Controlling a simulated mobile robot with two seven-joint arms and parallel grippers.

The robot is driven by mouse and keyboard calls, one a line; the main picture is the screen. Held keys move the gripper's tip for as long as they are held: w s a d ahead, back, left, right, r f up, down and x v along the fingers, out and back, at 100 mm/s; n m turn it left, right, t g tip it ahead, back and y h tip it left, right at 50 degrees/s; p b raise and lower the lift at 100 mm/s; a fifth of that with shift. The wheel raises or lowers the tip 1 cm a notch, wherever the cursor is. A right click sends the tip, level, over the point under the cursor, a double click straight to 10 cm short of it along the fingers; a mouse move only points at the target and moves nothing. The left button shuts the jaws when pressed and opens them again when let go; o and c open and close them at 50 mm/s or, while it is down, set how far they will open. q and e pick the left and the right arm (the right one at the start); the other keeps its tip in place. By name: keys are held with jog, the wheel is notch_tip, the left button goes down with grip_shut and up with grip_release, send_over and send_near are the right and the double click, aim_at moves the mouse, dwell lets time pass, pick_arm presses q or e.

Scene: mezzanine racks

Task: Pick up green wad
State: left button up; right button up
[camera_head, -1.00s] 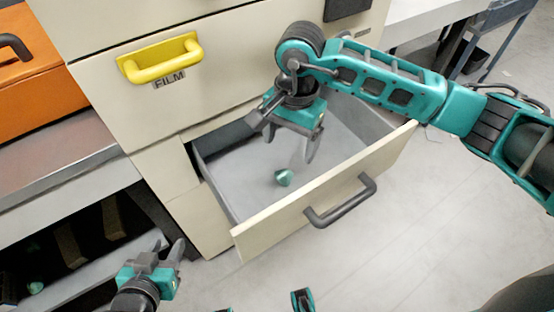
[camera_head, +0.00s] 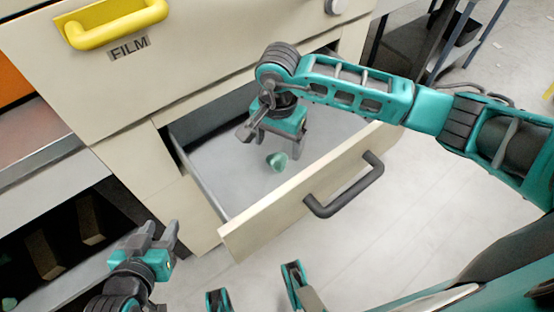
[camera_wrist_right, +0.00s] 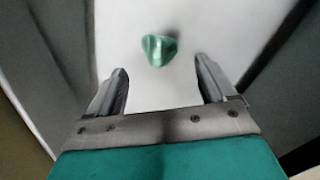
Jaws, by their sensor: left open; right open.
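The green wad (camera_head: 277,161) lies on the floor of the open drawer (camera_head: 318,187). It also shows in the right wrist view (camera_wrist_right: 159,49), a little beyond the fingertips and roughly centred between them. My right gripper (camera_head: 272,150) is inside the drawer, pointing down, just behind the wad; its fingers are partly hidden in the head view. In the right wrist view its two fingers (camera_wrist_right: 163,80) are spread with nothing between them. My left gripper (camera_head: 160,238) is open and empty, low on the left, outside the drawer.
The drawer's front panel with a dark handle (camera_head: 345,186) stands between the wad and the open floor (camera_head: 440,200). A closed drawer with a yellow handle (camera_head: 115,22) labelled FILM is above. An open shelf (camera_head: 60,235) is at lower left.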

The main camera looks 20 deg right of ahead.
aim_at(276, 155)
jog(key=f, duration=0.3)
jog(key=f+b, duration=0.1)
jog(key=shift+s+a+f, duration=0.1)
jog(key=shift+a+f, duration=0.15)
jog(key=shift+f, duration=0.1)
jog(key=c, duration=1.1)
jog(key=shift+r, duration=0.1)
jog(key=shift+c, duration=0.2)
